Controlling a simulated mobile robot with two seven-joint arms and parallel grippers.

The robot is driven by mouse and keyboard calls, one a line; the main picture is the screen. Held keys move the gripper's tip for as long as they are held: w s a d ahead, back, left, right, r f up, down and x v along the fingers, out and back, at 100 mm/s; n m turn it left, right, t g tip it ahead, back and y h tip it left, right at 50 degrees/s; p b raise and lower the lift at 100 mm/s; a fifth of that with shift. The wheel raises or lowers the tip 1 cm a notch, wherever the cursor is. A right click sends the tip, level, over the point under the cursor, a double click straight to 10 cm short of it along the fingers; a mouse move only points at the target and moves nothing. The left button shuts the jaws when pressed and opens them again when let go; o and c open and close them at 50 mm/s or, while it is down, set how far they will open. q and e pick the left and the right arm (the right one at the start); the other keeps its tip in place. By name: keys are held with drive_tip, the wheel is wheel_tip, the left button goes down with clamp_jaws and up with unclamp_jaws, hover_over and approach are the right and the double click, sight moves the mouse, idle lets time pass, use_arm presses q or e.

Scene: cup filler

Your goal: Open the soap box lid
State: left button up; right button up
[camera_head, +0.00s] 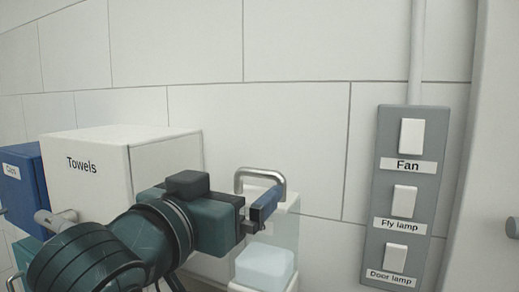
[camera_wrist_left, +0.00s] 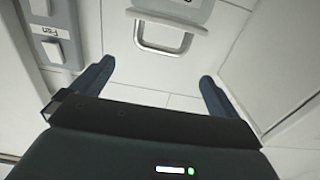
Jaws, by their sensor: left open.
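The soap box (camera_head: 289,232) is a pale white box low against the tiled wall, partly behind my left gripper. Its lid appears raised as an upright panel, with a bent metal handle (camera_head: 262,176) at its top. A pale bluish block (camera_head: 265,264) shows in front of and below the panel. My left gripper (camera_head: 262,210) is just in front of the panel, below the handle. In the left wrist view the handle (camera_wrist_left: 172,47) lies beyond my open left gripper (camera_wrist_left: 156,72), with nothing between the fingers. My right gripper is not in view.
A white Towels box (camera_head: 85,175) and a blue box (camera_head: 24,180) stand at the left, near my left arm. A grey switch panel (camera_head: 384,232) with Fan, Fly lamp and Door lamp switches is on the wall at the right. The wall above the handle is clear.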

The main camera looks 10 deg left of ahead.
sight(257, 173)
use_arm(q)
drive_tip(key=p+x, duration=0.2)
drive_tip(key=x, duration=0.8)
drive_tip(key=shift+f+p, duration=0.1)
drive_tip(key=shift+p, duration=0.3)
drive_tip(key=c, duration=1.2)
